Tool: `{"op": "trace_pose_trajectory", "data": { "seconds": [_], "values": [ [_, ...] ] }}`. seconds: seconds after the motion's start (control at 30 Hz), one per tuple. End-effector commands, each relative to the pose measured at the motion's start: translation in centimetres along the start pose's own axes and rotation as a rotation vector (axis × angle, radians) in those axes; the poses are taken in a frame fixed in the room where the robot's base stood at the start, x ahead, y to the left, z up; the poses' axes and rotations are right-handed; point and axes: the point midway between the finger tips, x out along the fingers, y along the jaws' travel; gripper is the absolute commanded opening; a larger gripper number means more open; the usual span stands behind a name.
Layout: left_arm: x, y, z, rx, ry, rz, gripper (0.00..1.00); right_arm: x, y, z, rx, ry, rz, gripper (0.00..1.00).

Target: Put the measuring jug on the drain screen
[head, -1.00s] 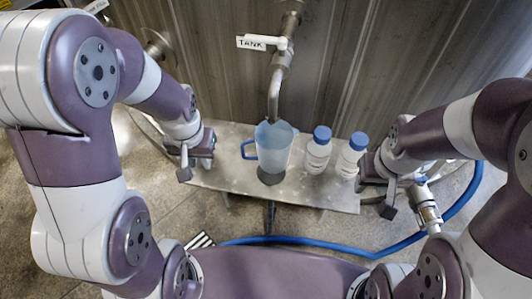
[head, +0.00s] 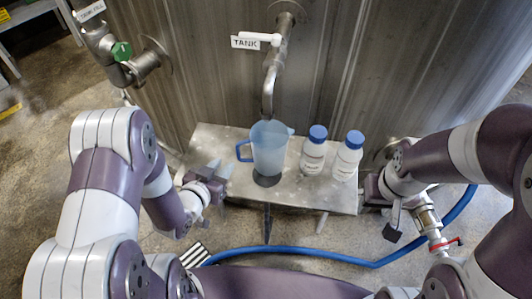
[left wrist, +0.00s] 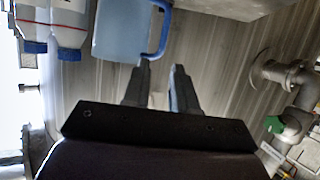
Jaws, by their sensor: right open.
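The measuring jug (head: 270,148) is translucent blue with a blue handle on its left side. It stands upright on the metal shelf, under the tank spout. A dark round patch (head: 267,181), which may be the drain screen, shows at the jug's foot; I cannot tell how far the jug overlaps it. My left gripper (head: 222,170) is open and empty, left of the jug and apart from its handle. In the left wrist view its two fingers (left wrist: 161,68) point toward the handle of the jug (left wrist: 123,30). My right gripper (head: 388,212) is open at the shelf's right end.
Two white bottles with blue caps (head: 313,150) (head: 348,156) stand right of the jug on the shelf (head: 225,140). The spout (head: 268,90) with a TANK label hangs just above the jug. A blue hose (head: 310,253) runs below. A green-handled valve (head: 121,51) is at upper left.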

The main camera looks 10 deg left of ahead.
Motion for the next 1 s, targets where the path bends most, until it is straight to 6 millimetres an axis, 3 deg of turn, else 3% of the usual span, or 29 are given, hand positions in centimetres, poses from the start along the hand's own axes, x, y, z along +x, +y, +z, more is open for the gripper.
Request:
{"op": "trace_pose_trajectory", "data": {
  "seconds": [0.13,0.53,0.63,0.83,0.87,0.93,1.0],
  "values": [
    [3.6,0.1,0.2,0.002,0.0,0.003,0.27,0.7,0.0,0.1,0.0,0.0,0.0,0.43],
    [9.9,-0.3,0.3,0.0,-0.003,0.0,0.27,1.4,0.0,0.2,0.0,0.0,0.0,0.43],
    [10.9,-0.3,0.2,0.0,-0.004,0.0,0.27,1.5,0.0,0.2,0.0,0.0,0.0,0.43],
    [11.0,-0.3,0.2,-0.001,-0.005,-0.001,0.27,1.4,0.0,0.2,0.0,0.0,0.0,0.43],
    [11.0,-0.3,0.1,-0.001,-0.005,-0.001,0.23,1.4,0.0,0.2,0.0,0.0,0.0,0.43],
    [11.0,-0.3,0.1,-0.001,-0.005,-0.001,0.01,1.4,0.0,0.2,0.0,0.0,0.0,0.43],
    [11.0,-0.3,0.1,-0.001,-0.004,-0.001,0.0,1.4,0.0,0.2,0.0,0.0,0.0,0.43]
  ]
}}
